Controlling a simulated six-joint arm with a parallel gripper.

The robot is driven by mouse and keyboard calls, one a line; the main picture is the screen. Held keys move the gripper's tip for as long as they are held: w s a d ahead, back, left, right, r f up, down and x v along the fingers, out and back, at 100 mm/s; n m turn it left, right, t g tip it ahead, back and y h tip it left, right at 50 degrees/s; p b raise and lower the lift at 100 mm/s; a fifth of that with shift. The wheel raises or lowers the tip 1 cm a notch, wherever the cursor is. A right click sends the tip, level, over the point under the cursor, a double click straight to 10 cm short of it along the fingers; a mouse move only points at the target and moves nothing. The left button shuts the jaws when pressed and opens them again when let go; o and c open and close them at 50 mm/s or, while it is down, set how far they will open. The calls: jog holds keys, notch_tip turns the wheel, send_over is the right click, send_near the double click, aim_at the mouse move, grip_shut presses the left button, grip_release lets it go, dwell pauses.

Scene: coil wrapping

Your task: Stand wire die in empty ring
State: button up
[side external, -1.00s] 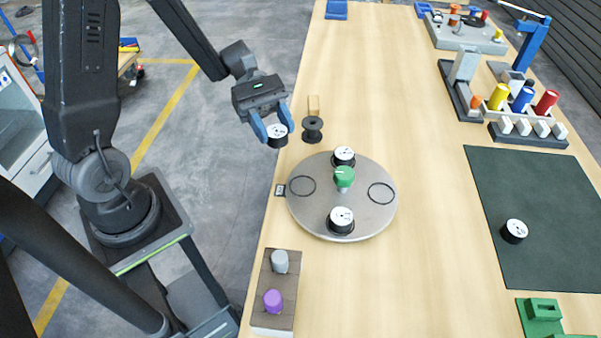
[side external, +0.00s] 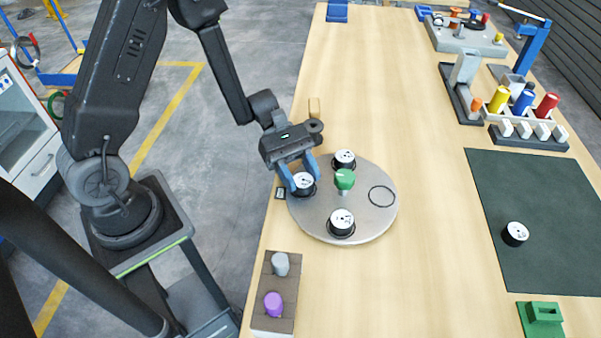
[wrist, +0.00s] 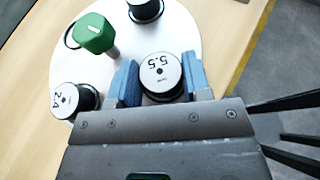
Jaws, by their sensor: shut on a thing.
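My gripper (side external: 304,178) is shut on a black die with a white top (side external: 303,181), marked 5.5 in the wrist view (wrist: 161,73). The die is upright at the left side of the round grey plate (side external: 325,222), where a ring was visible earlier. I cannot tell whether its base touches the plate. One empty black ring (side external: 382,196) shows at the plate's right. Other dies stand at the back (side external: 344,158) and front (side external: 341,221) of the plate. A green knob (side external: 345,179) rises at its centre.
Another die (side external: 515,232) stands on the dark mat (side external: 535,190) at right. A brown block with grey and purple pegs (side external: 278,285) lies at front left. The table's middle is clear.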

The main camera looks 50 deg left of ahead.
jog(key=shift+f, duration=0.1)
jog(key=o, duration=1.1)
jog(key=shift+r, duration=0.2)
jog(key=v, duration=1.2)
jog(key=shift+s+d+r+m+t+y, duration=0.5)
jog(key=shift+s+r+m+t+y, duration=0.75)
jog(key=shift+s+r+m+y, duration=1.25)
jog(key=shift+s+d+r+m+t+y, duration=0.5)
jog(key=shift+s+r+m+t+y, duration=0.8)
jog(key=shift+s+r+m+y, duration=1.15)
jog(key=shift+s+d+r+m+t+y, duration=0.5)
jog(key=shift+s+r+m+t+y, duration=1.3)
jog(key=shift+m, duration=1.35)
